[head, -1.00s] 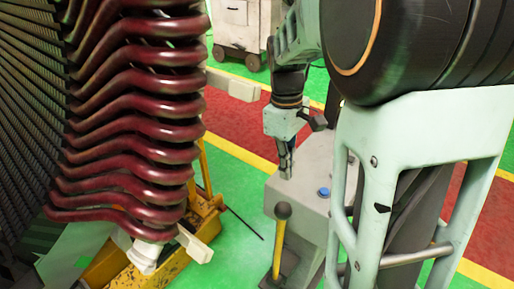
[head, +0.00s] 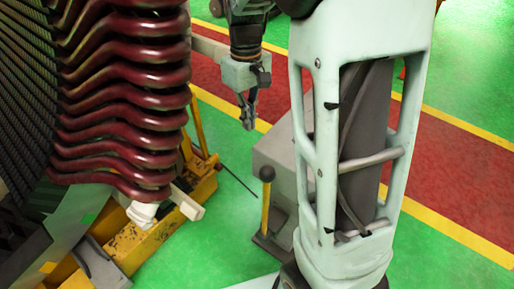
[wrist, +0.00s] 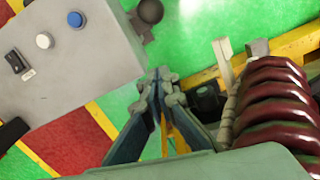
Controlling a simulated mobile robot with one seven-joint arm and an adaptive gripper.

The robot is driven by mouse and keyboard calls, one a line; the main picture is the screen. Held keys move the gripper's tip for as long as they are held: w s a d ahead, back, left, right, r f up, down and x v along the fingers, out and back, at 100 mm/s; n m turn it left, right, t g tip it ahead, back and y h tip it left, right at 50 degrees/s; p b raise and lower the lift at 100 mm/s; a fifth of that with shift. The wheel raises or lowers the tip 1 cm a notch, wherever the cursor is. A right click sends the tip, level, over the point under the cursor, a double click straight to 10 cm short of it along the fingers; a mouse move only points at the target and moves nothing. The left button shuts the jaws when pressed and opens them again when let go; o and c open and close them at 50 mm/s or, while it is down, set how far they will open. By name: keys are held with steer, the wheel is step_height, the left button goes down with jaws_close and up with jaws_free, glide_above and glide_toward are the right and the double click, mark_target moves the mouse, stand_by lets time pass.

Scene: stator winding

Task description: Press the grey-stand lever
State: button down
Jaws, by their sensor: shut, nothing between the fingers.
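In the wrist view the stand (wrist: 85,75) fills the upper left, and the dark knob of the lever (wrist: 150,11) shows at the top edge. My gripper (head: 248,122) points down, shut and empty, beside the stand's left edge and apart from the lever. Its fingertips (wrist: 160,75) also show in the wrist view, below the knob.
The stator's dark red coils (head: 120,120) rise at the left, close to my gripper. A yellow frame (head: 150,230) lies below them. The stand top carries a blue button (wrist: 75,19), a white button (wrist: 44,40) and a black switch (wrist: 17,62).

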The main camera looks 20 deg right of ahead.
steer(key=s+d+f, duration=0.1)
steer(key=s+f, duration=0.3)
steer(key=f, duration=0.6)
steer(key=shift+d+f, duration=0.25)
steer(key=shift+f, duration=0.05)
steer(key=shift+s, duration=0.15)
